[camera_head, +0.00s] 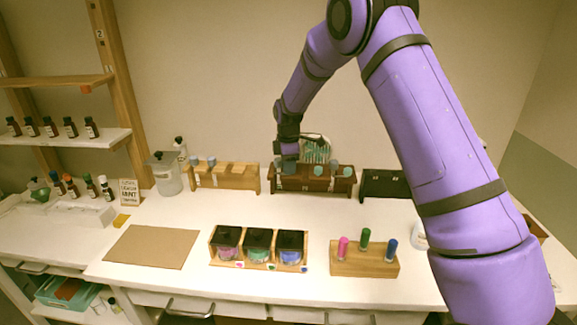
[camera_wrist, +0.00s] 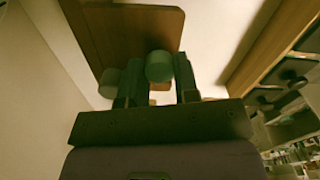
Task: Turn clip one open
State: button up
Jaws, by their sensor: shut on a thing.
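A dark brown wooden rack (camera_head: 312,186) stands at the back middle of the table, with several pale grey and teal round-topped pieces along it. My gripper (camera_head: 289,154) reaches down to the left part of this rack from above. In the wrist view, my gripper's two fingers (camera_wrist: 158,80) stand on either side of a pale grey-green round knob (camera_wrist: 159,66), which I take to be clip one, and are shut on it. A second pale knob (camera_wrist: 109,82) lies just left of the left finger. The brown board (camera_wrist: 145,25) is behind them. No clip number is readable, and the knob's turn angle is unclear.
A lighter wooden rack (camera_head: 225,177) stands left of the dark one, and a black rack (camera_head: 385,184) stands right. A holder with dark-lidded jars (camera_head: 258,242) and a block with coloured tubes (camera_head: 364,262) are nearer. The white tabletop between is clear.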

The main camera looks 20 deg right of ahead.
jog(key=m, duration=0.4)
jog(key=shift+m, duration=0.4)
jog(key=m, duration=0.4)
jog(key=shift+w+m, duration=0.1)
jog(key=shift+m, duration=0.2)
jog(key=m, duration=0.4)
jog(key=shift+d+m, duration=0.1)
jog(key=shift+m, duration=2)
jog(key=o, duration=0.9)
jog(key=shift+r, duration=0.1)
